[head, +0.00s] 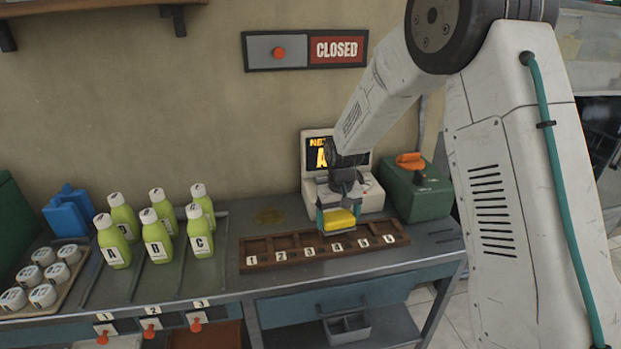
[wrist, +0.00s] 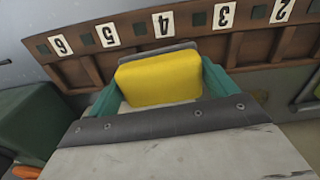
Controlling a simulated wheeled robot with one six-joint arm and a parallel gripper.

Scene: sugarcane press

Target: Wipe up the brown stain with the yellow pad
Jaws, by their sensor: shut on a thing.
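The yellow pad (head: 338,219) is held between the teal fingers of my gripper (head: 338,222), above the numbered wooden rack near slots 3 to 5. In the wrist view the yellow pad (wrist: 160,78) fills the space between the fingertips of my gripper (wrist: 160,82), with the rack behind it. The brown stain (head: 269,216) is a flat, dull patch on the grey counter, behind the rack and to the left of my gripper. Nothing covers the stain in the head view.
The wooden rack (head: 256,264) lies along the counter (head: 213,278) front. Several green bottles (head: 157,240) stand left of the stain. A screen machine (head: 317,176) stands behind my gripper, and a green box (head: 427,200) is to its right. The counter around the stain is clear.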

